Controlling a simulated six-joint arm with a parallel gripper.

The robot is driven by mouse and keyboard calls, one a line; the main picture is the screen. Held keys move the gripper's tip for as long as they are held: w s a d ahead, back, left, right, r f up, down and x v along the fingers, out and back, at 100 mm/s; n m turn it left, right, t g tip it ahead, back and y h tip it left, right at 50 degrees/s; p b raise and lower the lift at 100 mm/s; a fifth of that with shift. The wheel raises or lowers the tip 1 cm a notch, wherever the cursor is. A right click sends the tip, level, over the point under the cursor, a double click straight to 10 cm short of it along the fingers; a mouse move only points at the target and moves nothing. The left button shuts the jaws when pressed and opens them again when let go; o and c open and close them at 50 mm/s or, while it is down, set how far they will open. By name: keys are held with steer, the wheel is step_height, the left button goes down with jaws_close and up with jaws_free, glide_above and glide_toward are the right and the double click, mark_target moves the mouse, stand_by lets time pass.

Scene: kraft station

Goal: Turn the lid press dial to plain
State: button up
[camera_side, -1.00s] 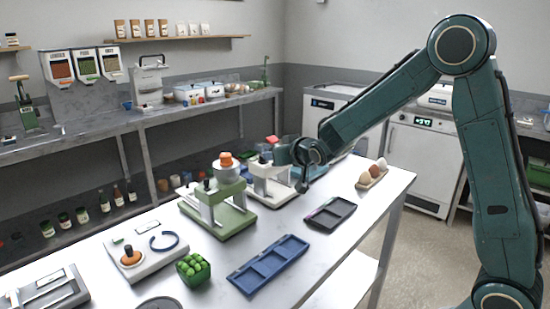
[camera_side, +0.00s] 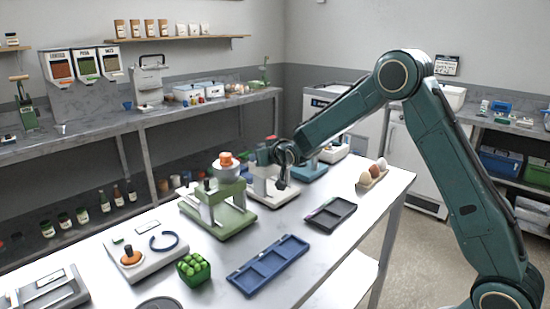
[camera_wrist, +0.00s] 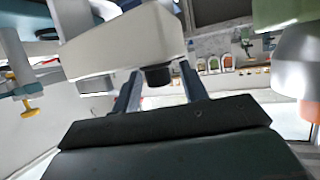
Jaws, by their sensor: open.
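A cream press-like machine (camera_side: 268,196) stands on the steel table behind the green press, and I take it for the lid press. Its pale body (camera_wrist: 120,48) fills the upper left of the wrist view. A short dark round knob (camera_wrist: 157,76), seemingly its dial, sticks out from that body. My gripper (camera_side: 282,184) is at the front of the cream machine. In the wrist view my two open fingers (camera_wrist: 162,92) stand on either side of the knob, with gaps showing; contact cannot be made out. The dial's markings and its setting are not visible.
The green press (camera_side: 222,212) with an orange-topped cup stands close to the left. A dark tray (camera_side: 330,213), a blue tray (camera_side: 268,264) and an egg holder (camera_side: 372,176) lie on the table. A blue machine (camera_side: 308,170) stands behind my gripper.

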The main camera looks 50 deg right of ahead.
jaws_close()
steer(key=shift+m+h, duration=0.6)
steer(key=shift+h, duration=0.1)
steer(key=shift+m+g+h, duration=1)
steer(key=shift+m+h, duration=0.3)
steer(key=shift+m+g+h, duration=0.8)
steer(key=shift+m+h, duration=0.1)
steer(key=shift+m, duration=0.1)
jaws_free()
